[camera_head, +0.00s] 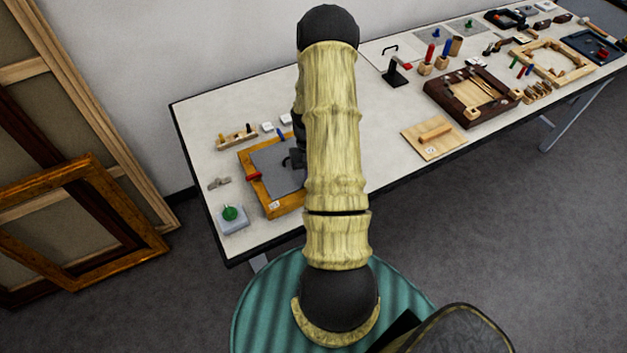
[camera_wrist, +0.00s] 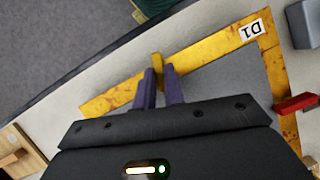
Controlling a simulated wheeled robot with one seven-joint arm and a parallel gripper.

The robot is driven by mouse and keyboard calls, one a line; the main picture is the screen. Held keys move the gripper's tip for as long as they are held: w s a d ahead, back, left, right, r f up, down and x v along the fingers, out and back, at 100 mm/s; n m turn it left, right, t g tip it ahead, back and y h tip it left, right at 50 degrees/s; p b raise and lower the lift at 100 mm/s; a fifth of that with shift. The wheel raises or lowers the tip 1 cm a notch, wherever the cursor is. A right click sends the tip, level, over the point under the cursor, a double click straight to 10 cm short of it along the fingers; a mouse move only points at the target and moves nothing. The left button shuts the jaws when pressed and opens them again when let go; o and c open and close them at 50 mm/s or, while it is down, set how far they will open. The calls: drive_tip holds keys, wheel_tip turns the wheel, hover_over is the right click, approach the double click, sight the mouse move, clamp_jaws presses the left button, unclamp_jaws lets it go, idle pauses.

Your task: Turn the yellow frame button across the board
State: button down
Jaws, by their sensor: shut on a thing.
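The yellow-orange wooden frame (camera_wrist: 215,44) holds a grey board (camera_wrist: 232,75) and bears a D1 label. In the head view, the frame (camera_head: 247,160) lies at the left part of the table. The yellow button (camera_wrist: 157,60) sits on one rail of the frame. My gripper (camera_wrist: 159,71) has its two purple fingers shut on this button, one on each side. The button's lower part is hidden between the fingers, so its full angle cannot be told. In the head view my arm hides the button and fingertips. A red button (camera_wrist: 297,103) sits on another rail.
A grey block with a green knob (camera_head: 230,214) stands left of the frame. A wooden rack with pegs (camera_head: 237,137) lies behind it. A light wooden board with a block (camera_head: 434,135) lies to the right. The table's front edge is close to the frame.

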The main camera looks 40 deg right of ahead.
drive_tip(key=shift+w+a+n+h+b, duration=0.15)
drive_tip(key=shift+n+h, duration=0.15)
drive_tip(key=shift+n, duration=0.5)
drive_tip(key=shift+d+n+h+b, duration=0.15)
drive_tip(key=shift+n+h, duration=0.15)
drive_tip(key=shift+n, duration=0.5)
drive_tip(key=shift+a, duration=0.1)
drive_tip(key=c, duration=1.5)
unclamp_jaws()
drive_tip(key=shift+r, duration=0.1)
drive_tip(key=b+v, duration=0.1)
drive_tip(key=v, duration=0.7)
drive_tip(key=b+v, duration=0.2)
drive_tip(key=v, duration=0.7)
drive_tip(key=shift+w+b, duration=0.3)
